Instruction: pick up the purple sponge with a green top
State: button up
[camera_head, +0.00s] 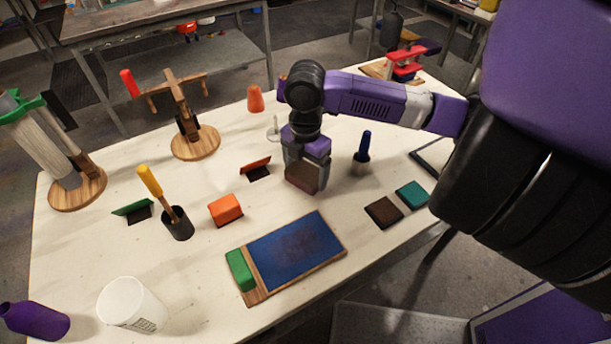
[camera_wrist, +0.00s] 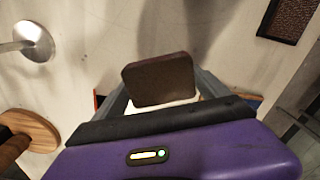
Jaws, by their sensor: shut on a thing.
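My gripper (camera_head: 306,158) is over the middle of the table, pointing down. It is shut on a dark brown block (camera_head: 301,179). In the wrist view the brown block (camera_wrist: 159,80) sits between the two fingers, with a pale strip along its lower edge. Whether it touches the table is hard to tell. A flat block with a teal-green top (camera_head: 412,194) lies on the table to the right of my gripper; its side colour is too small to tell. I see no clearly purple sponge.
A dark brown flat block (camera_head: 383,212) lies beside the teal one. A blue-handled brush (camera_head: 363,150) stands close right of my gripper. A wooden board with a blue pad (camera_head: 295,252) lies in front. An orange block (camera_head: 225,209) and a black cup (camera_head: 177,224) are left.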

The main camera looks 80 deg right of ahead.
aim_at(306, 172)
notch_tip(306, 172, up, 18)
jog(key=shift+b, duration=0.45)
jog(key=o, duration=0.7)
jog(key=c, duration=0.5)
jog(key=shift+o, duration=0.2)
